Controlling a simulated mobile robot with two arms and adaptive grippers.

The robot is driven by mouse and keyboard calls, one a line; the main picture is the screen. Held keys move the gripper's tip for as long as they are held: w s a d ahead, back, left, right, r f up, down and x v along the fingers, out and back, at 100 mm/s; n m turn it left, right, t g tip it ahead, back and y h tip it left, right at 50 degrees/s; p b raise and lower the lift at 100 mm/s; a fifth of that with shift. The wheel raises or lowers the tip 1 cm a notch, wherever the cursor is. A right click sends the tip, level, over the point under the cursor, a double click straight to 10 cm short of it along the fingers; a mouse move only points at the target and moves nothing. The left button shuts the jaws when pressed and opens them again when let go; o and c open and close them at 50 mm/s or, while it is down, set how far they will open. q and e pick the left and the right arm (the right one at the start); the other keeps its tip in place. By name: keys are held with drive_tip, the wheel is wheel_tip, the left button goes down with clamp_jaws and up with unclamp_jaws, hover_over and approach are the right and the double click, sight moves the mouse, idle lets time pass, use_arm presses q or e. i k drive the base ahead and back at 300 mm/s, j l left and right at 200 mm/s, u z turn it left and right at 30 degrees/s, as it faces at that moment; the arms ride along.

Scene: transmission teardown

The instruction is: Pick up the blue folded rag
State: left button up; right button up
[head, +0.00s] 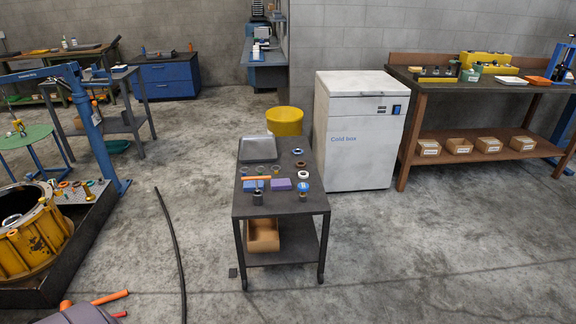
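A small flat blue piece, which looks like the blue folded rag (250,186), lies on the dark top of the cart (285,214), toward its left side. An orange-handled tool (257,178) lies right behind it, and I cannot tell whether they touch. A purple flat piece (280,184) lies to the right of it. A dark cylindrical part (257,198) stands just in front of it. Neither of my grippers is in the head view.
Several rings (301,164) lie along the cart's right side, and a grey tray (256,149) sits at its back. A white cold box (358,140) stands behind right. A black hose (175,250) lies on the floor to the left. Floor right of the cart is clear.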

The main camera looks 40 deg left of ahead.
sight(250, 186)
drive_tip(key=i+u, duration=0.45)
drive_tip(key=i+l+u, duration=0.3)
drive_tip(key=i+u, duration=0.15)
drive_tip(key=i+l+u, duration=0.45)
drive_tip(key=k+j, duration=0.05)
drive_tip(key=j, duration=0.05)
